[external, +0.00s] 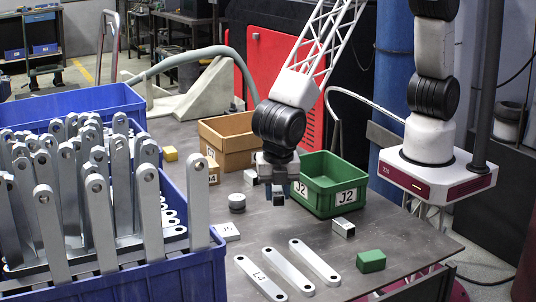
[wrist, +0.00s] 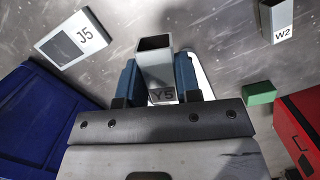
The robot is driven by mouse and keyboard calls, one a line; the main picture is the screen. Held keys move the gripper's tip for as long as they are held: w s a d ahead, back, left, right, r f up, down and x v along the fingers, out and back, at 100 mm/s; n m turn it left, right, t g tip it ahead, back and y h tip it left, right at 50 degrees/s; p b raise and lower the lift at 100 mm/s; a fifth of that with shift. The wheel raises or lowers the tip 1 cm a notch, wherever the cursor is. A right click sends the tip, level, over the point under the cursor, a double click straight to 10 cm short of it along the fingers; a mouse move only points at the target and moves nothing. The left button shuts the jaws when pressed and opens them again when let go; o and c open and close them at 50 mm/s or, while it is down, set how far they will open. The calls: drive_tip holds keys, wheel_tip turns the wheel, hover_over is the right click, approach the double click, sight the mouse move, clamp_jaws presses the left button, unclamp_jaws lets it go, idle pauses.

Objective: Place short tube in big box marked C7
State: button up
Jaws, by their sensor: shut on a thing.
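My gripper (external: 277,193) hangs over the table, left of the green bin. In the external view the held tube is mostly hidden between the fingers. A larger tan box (external: 232,138) stands behind and left of my gripper; its label is partly covered and I cannot read it fully. Another short tube (external: 343,228) lies on the table at right; a tube marked W2 (wrist: 279,22) shows in the wrist view.
A green bin marked J2 (external: 330,184) stands close to the right of my gripper. Blue bins (external: 190,272) full of upright brackets fill the left.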

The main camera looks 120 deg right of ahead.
sight(274, 188)
drive_tip(key=shift+r, duration=0.1)
wheel_tip(274, 188, up, 6)
drive_tip(key=shift+f, duration=0.25)
drive_tip(key=shift+d+r, duration=0.1)
drive_tip(key=shift+d, duration=0.45)
drive_tip(key=s+d+m, duration=0.3)
drive_tip(key=d, duration=1)
drive_tip(key=s+d+m+g+y, duration=0.1)
drive_tip(key=s+d+m, duration=0.2)
drive_tip(key=d, duration=1)
drive_tip(key=s+d+m, duration=0.3)
drive_tip(key=d+m, duration=0.1)
drive_tip(key=d, duration=0.9)
drive_tip(key=s+d+m, duration=0.3)
drive_tip(key=s+d, duration=0.6)
drive_tip(key=d, duration=0.2)
drive_tip(key=shift+y, duration=0.3)
drive_tip(key=f, duration=0.5)
drive_tip(key=shift+w, duration=0.25)
